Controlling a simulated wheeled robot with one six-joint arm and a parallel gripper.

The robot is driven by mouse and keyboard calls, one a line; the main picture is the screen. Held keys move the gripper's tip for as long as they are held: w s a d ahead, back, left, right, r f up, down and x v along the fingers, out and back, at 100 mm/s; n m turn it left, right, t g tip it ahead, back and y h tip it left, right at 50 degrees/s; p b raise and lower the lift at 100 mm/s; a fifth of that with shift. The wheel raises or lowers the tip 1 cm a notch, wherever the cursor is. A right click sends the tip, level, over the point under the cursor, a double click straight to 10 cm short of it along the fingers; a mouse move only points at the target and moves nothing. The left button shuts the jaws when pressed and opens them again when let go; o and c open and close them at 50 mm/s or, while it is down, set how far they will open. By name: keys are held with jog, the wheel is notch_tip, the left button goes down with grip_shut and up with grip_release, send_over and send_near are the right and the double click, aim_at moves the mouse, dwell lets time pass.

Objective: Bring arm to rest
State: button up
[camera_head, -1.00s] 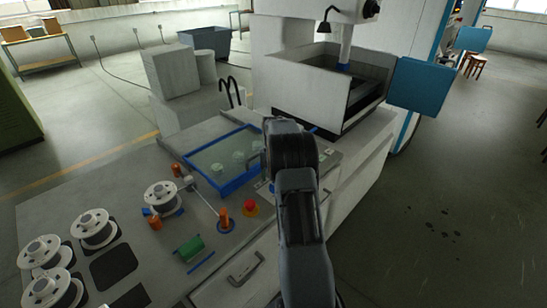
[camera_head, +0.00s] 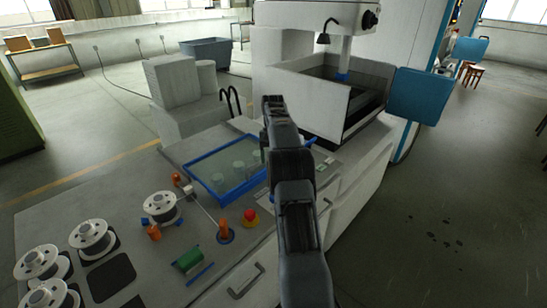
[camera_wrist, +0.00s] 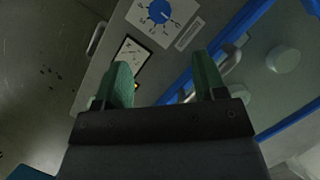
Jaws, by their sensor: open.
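My arm (camera_head: 295,200) reaches forward over the right side of the grey workbench in the head view. My gripper (camera_wrist: 162,80) shows in the wrist view with two green fingers spread apart and nothing between them. Below the fingers are the bench top, a small display panel (camera_wrist: 128,58) and a blue dial (camera_wrist: 160,12). In the head view the fingers are hidden by my own arm.
A blue-framed tray (camera_head: 222,196) lies left of my arm. Several wire spools (camera_head: 92,238), a red button (camera_head: 250,215) and a green block (camera_head: 188,260) stand on the bench (camera_head: 130,205). A white machine tank (camera_head: 312,105) with a blue panel (camera_head: 420,93) stands beyond my arm.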

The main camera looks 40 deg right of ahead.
dwell(0.4)
notch_tip(320, 180, down, 5)
jog(key=a+t, duration=0.1)
jog(key=s+a+r+n+t+h, duration=0.1)
jog(key=s+a+r+n+t, duration=0.2)
jog(key=s+a, duration=0.8)
jog(key=s+a+r+n+t+h, duration=0.1)
jog(key=s+a+r+n+t, duration=0.2)
jog(key=s+a+r, duration=0.3)
jog(key=s+a+t, duration=0.1)
jog(key=s+a, duration=0.4)
jog(key=a, duration=0.3)
jog(key=shift+s+n, duration=0.3)
